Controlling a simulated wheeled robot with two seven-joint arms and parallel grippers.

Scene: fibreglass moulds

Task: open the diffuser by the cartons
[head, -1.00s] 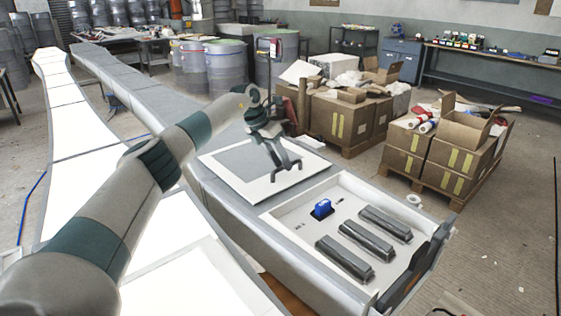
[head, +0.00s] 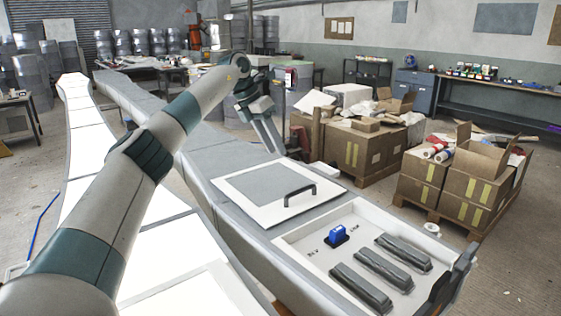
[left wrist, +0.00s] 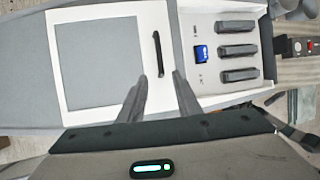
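The diffuser appears to be a flat white-framed panel with a grey middle (head: 250,182) and a dark bar handle (head: 299,190). It lies flat and shut on the long grey mould, beside the cartons (head: 362,152). The panel (left wrist: 100,106) and its upright handle (left wrist: 157,54) also show in the left wrist view. My left gripper (head: 274,145) is raised beyond the handle, apart from it. My right gripper is not in view.
A white tray (head: 300,247) beside the panel holds a blue block (head: 337,234) and several dark grey bars (head: 382,265). More cartons (head: 452,192) stand on a pallet at right. Open floor lies at the lower right.

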